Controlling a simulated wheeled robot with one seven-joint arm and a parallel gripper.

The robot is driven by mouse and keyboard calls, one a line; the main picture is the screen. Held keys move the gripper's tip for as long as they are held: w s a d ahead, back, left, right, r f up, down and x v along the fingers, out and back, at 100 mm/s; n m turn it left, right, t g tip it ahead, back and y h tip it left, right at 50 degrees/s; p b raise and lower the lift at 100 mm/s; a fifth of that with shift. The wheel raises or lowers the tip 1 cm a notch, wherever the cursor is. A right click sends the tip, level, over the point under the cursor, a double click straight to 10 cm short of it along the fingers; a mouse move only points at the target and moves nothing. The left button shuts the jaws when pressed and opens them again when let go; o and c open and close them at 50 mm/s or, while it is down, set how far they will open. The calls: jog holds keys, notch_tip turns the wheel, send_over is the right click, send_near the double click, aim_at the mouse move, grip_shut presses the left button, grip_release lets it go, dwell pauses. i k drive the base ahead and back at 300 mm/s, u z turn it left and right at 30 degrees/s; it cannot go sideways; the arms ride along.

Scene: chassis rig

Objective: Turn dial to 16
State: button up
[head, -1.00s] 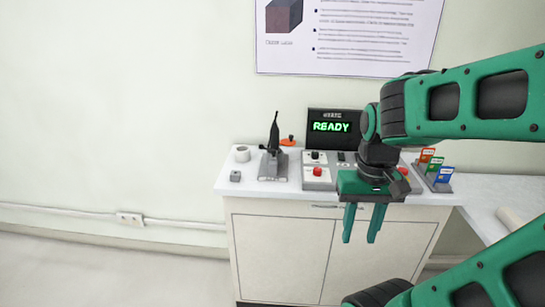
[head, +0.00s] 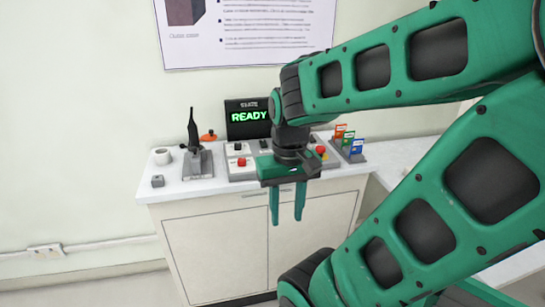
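My gripper (head: 287,214) hangs with its two green fingers pointing down and apart, with nothing between them. It appears in front of the bench's front face in the picture. Behind it on the benchtop is a control panel (head: 240,173) with a red button (head: 241,162), a black knob (head: 238,146) and another red button (head: 320,150) to the right. I cannot make out a numbered dial; the middle of the panel is hidden by my gripper and wrist. A black display (head: 248,105) behind the panel reads READY in green.
The bench (head: 165,188) holds a white roll (head: 162,156), a small grey block (head: 158,181), a black handheld device on a stand (head: 199,165) and an orange item (head: 208,137). Coloured cards in a rack (head: 349,150) stand on the right. A poster (head: 270,55) hangs above.

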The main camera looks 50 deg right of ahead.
aim_at(237, 145)
jog(key=z, duration=0.1)
jog(key=i, duration=1.05)
